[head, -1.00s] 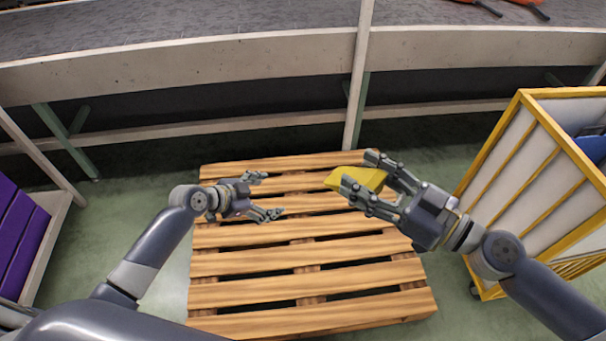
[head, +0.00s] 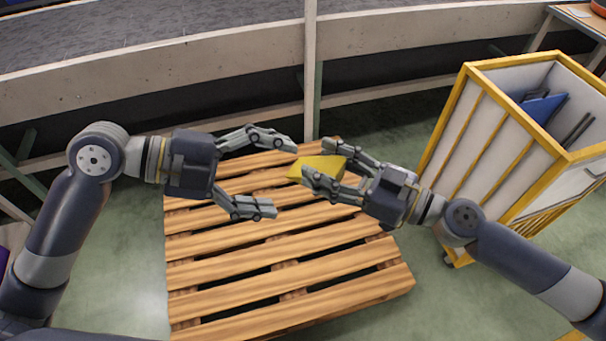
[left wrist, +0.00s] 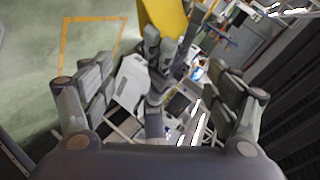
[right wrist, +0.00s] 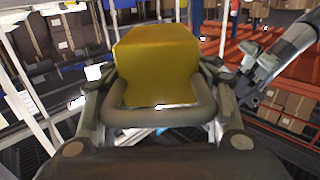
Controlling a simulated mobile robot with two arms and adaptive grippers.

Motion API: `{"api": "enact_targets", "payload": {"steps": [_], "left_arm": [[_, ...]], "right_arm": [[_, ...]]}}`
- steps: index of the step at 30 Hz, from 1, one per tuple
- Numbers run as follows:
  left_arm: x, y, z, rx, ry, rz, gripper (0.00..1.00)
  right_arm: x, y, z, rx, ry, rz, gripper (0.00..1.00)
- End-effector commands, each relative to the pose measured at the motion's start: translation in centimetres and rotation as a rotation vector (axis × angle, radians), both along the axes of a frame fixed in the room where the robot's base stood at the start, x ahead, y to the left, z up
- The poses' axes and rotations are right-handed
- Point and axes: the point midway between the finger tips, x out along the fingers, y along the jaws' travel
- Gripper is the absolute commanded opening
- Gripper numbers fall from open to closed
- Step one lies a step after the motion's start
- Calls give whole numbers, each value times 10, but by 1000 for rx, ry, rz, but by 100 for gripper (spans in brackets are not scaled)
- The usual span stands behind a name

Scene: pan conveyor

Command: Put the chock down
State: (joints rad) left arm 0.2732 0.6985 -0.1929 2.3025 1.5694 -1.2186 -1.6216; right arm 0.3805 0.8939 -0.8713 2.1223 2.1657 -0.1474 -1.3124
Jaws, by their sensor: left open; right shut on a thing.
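The chock (head: 316,167) is a yellow wedge held between the fingers of my right gripper (head: 322,168), above the far part of the wooden pallet in the head view. In the right wrist view the chock (right wrist: 155,65) fills the space between the fingers of the right gripper. My left gripper (head: 268,176) is open and empty, its fingers pointing right toward the chock, with a gap between them. In the left wrist view the chock (left wrist: 165,18) shows at the top, beyond the open fingers.
The wooden pallet (head: 270,268) lies on the green floor below both grippers, its slats bare. A yellow-framed cart (head: 470,125) with blue and dark things inside stands at the right. A conveyor with a pale side rail (head: 180,75) and a post (head: 309,70) runs along the back.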

Motion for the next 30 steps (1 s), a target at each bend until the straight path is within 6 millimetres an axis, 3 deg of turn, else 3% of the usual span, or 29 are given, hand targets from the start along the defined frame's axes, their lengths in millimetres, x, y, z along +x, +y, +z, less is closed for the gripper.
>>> {"api": "enact_targets", "payload": {"steps": [15,21,30], "left_arm": [[18,-81,-36,-5,4,2,81],[21,-94,-43,-1,2,4,81],[22,-96,-44,-1,2,4,81]], "right_arm": [[0,0,1,1,-2,0,18],[0,0,1,1,-2,0,18],[0,0,1,1,-2,0,18]]}}
